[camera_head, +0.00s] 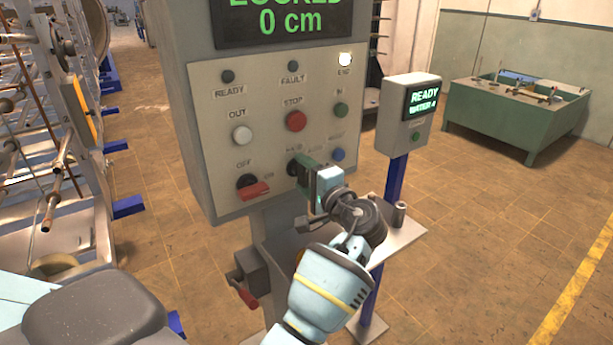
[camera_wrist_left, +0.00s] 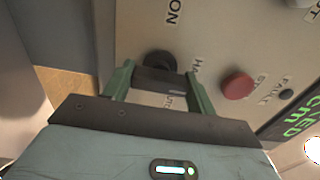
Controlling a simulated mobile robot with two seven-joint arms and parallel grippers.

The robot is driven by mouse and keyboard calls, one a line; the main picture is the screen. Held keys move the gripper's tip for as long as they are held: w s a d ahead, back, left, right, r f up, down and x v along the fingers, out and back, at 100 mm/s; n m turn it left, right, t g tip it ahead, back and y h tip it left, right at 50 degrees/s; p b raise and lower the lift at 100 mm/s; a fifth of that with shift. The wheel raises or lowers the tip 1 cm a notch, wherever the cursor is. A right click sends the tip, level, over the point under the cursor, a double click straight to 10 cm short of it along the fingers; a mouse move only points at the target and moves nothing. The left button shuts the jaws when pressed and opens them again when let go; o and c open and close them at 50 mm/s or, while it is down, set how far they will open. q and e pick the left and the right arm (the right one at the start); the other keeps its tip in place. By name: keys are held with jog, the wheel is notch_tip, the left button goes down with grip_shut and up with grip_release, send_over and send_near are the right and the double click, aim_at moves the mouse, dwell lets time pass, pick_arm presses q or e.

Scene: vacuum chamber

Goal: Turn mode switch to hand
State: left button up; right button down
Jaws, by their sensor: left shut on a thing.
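The mode switch (camera_head: 294,166) is a black knob on the lower middle of the grey control panel (camera_head: 210,85). It is mostly hidden by my left gripper (camera_head: 306,172) in the head view. In the left wrist view, the mode switch (camera_wrist_left: 160,61) shows its round base and a dark handle between the green fingers of my left gripper (camera_wrist_left: 160,88). The fingers are shut on the handle. Parts of the "HAND" and "AUTO" labels show near the knob. The exact way the handle points is hard to tell. My right gripper is not in view.
A red rotary switch (camera_head: 254,190) sits left of the mode switch. A red stop button (camera_head: 296,121), a white button (camera_head: 242,135), a green button (camera_head: 341,110) and a blue button (camera_head: 338,154) are close by. A "READY" box (camera_head: 408,112) stands right. A shelf (camera_head: 405,238) lies below.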

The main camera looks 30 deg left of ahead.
pick_arm(q)
jog(key=shift+r, duration=0.1)
dwell(0.4)
jog(key=o, duration=1)
jog(key=shift+a, duration=0.1)
